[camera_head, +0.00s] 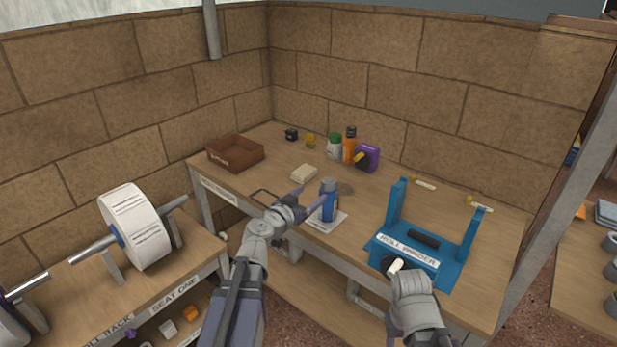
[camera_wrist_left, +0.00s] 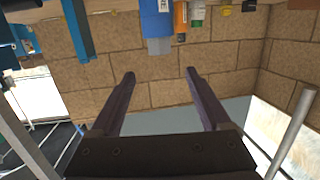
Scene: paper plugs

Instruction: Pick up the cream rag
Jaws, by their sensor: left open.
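The cream rag (camera_head: 304,173) lies folded on the workbench, left of the middle, in the head view. My left gripper (camera_head: 309,198) is open and empty in front of the rag, apart from it, close to a blue bottle (camera_head: 329,204). The open fingers also show in the left wrist view (camera_wrist_left: 160,73), with nothing between them. I cannot make out the rag in that view. My right gripper (camera_head: 394,270) is at the front of the blue roll winder, by a small white piece; its fingers are not clear.
A green-capped bottle (camera_head: 334,147), an orange bottle (camera_head: 350,146) and a purple container (camera_head: 367,158) stand behind. The roll winder (camera_head: 412,252) has two blue uprights. A paper roll (camera_head: 134,226) sits on the left bench.

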